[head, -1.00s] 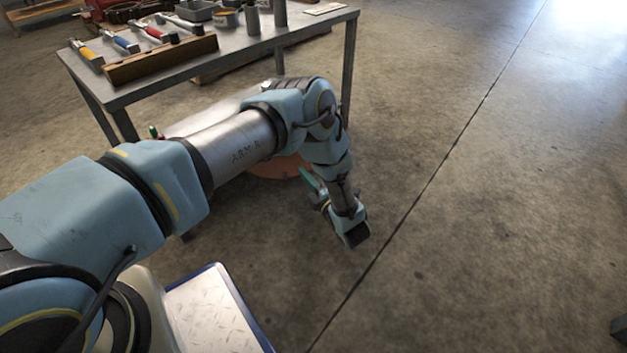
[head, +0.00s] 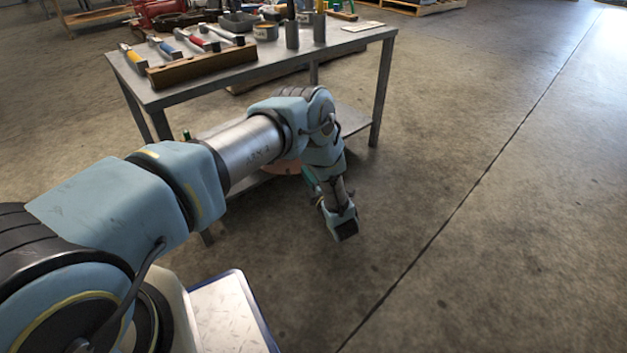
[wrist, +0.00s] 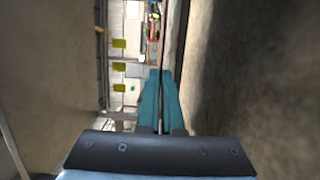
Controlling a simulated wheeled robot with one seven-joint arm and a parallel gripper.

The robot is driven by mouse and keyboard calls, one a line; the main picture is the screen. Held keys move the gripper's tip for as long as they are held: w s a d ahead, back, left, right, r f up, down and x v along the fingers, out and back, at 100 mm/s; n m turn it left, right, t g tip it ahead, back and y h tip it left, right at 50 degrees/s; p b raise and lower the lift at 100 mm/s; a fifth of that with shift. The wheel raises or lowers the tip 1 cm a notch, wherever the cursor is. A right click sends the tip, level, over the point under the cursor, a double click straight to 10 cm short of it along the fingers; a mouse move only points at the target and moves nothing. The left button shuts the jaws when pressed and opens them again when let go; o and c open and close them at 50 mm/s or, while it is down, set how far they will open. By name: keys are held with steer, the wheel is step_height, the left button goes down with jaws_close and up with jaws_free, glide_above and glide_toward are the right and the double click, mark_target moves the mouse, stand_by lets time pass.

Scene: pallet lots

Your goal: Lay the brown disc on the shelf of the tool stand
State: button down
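The brown disc (head: 283,168) shows as an orange-brown patch below my forearm in the head view, mostly hidden by the arm. My gripper (head: 307,176) is low at the front of the tool stand, its teal fingers at the disc's near side. In the wrist view the fingers of my gripper (wrist: 161,76) are close together with a thin edge-on line between them, which fits the disc held flat. The tool stand (head: 215,80) is a grey metal table. Its lower shelf (head: 352,121) shows beyond my arm; the disc overlaps its front edge in the picture.
On the stand's top are a wooden block (head: 200,66), several coloured-handled tools, a grey tray (head: 238,21) and metal cylinders. A front leg (head: 382,95) stands right of my gripper. Open concrete floor lies to the right. A pallet (head: 425,5) is far back.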

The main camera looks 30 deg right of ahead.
steer(key=w, duration=0.3)
steer(key=w+a+b, duration=0.1)
steer(key=w, duration=0.1)
steer(key=shift+w+f, duration=0.25)
steer(key=shift+w, duration=0.1)
steer(key=shift+f+b, duration=0.65)
steer(key=shift+f, duration=0.1)
steer(key=c, duration=1)
jaws_free()
steer(key=p, duration=0.4)
glide_toward(295, 164)
steer(key=shift+s+f, duration=0.2)
steer(key=shift+f, duration=0.35)
steer(key=shift+s+f, duration=0.2)
steer(key=shift+f, duration=0.4)
